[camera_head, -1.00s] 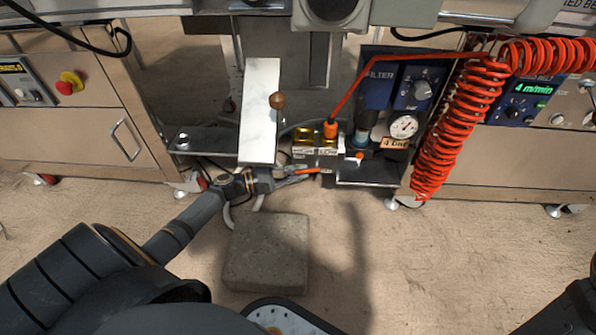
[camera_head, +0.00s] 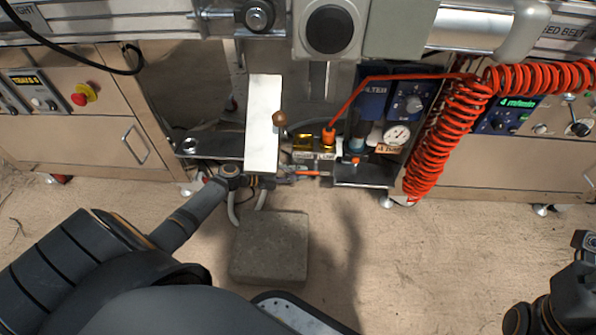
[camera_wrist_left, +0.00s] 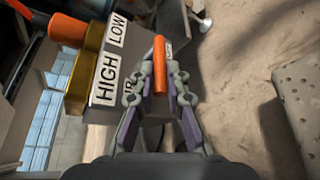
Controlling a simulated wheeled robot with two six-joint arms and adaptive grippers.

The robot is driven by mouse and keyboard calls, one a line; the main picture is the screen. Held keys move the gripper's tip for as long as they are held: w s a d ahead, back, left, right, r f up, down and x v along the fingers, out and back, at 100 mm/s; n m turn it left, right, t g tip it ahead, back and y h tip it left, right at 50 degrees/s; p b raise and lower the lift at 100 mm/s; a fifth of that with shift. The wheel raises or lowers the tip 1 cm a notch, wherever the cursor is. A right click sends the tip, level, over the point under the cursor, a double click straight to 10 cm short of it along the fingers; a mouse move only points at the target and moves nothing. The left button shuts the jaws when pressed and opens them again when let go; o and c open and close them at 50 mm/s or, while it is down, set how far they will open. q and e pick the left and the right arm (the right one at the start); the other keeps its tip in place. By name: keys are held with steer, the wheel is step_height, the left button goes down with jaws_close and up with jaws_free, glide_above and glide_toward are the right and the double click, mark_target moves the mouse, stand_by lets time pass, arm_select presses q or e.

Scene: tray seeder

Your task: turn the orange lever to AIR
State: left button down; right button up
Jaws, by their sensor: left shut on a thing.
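The orange lever (camera_head: 308,172) is a thin bar low on the front of the valve block (camera_head: 318,156). In the left wrist view the lever (camera_wrist_left: 160,60) stands lengthwise between the fingertips. My left gripper (camera_wrist_left: 160,84) is shut on it, with grey fingers on both sides. In the head view my left gripper (camera_head: 284,174) is small and partly hidden by the pale upright plate. In the wrist view, white labels read HIGH (camera_wrist_left: 107,79) and LOW (camera_wrist_left: 117,32). Letters ending in "R" show beside the left finger, partly covered. My right gripper's fingers do not show.
A pale plate (camera_head: 262,125) with a brown knob (camera_head: 279,118) stands left of the valve. A coiled red hose (camera_head: 442,140) and a gauge (camera_head: 397,136) are on the right. A grey block (camera_head: 270,247) lies on the floor below.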

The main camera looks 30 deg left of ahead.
arm_select(q)
steer(key=c, duration=1.6)
jaws_free()
steer(key=shift+c, duration=0.2)
steer(key=shift+s+a, duration=0.1)
steer(key=v, duration=1.1)
steer(key=shift+s+a, duration=0.25)
steer(key=shift+s, duration=0.05)
steer(key=shift+r, duration=0.1)
steer(key=shift+s, duration=0.1)
